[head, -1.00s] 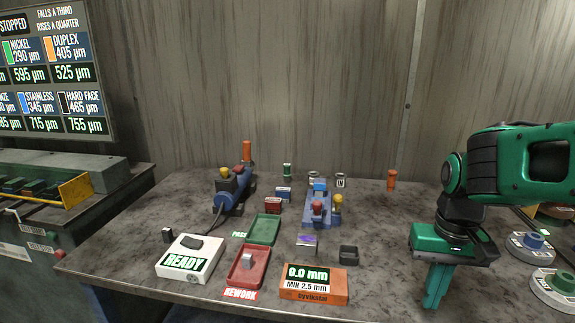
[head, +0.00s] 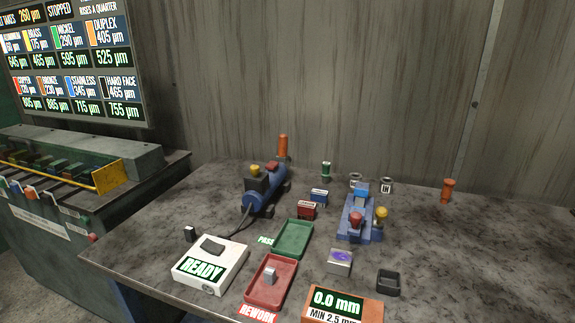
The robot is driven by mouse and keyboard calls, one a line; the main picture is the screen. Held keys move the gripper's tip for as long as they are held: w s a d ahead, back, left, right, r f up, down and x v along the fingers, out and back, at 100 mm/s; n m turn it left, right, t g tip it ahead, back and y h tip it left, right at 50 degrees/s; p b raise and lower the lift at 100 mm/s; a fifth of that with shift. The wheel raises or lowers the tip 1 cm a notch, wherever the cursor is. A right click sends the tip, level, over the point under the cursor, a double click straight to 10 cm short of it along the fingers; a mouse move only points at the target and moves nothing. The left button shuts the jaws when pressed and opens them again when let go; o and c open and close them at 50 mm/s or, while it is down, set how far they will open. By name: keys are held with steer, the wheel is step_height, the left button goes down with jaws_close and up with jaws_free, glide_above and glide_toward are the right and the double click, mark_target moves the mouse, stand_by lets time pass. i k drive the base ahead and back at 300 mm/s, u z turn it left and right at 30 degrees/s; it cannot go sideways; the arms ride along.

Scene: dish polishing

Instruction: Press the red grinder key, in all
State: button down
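A blue machine with a cylindrical body (head: 266,190) stands at the back left of the table, with a cable running forward from it. On its top are a red key (head: 272,166) and a yellow key (head: 255,170) side by side; whether the red one is pressed cannot be told. A second blue device (head: 352,229) to its right carries a red knob (head: 355,216) and a yellow knob (head: 381,213). My gripper is out of view, so nothing of mine shows near the red key.
A white box reading READY (head: 210,263), a green PASS tray (head: 293,239), a red REWORK tray (head: 258,290) with a small grey block, and an orange gauge reading 0.0 mm (head: 343,308) stand in front. A display board (head: 75,60) hangs left.

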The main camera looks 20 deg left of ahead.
mark_target(271, 165)
steer(key=u, duration=0.05)
steer(key=k, duration=1)
steer(key=u, duration=1)
steer(key=i, duration=0.8)
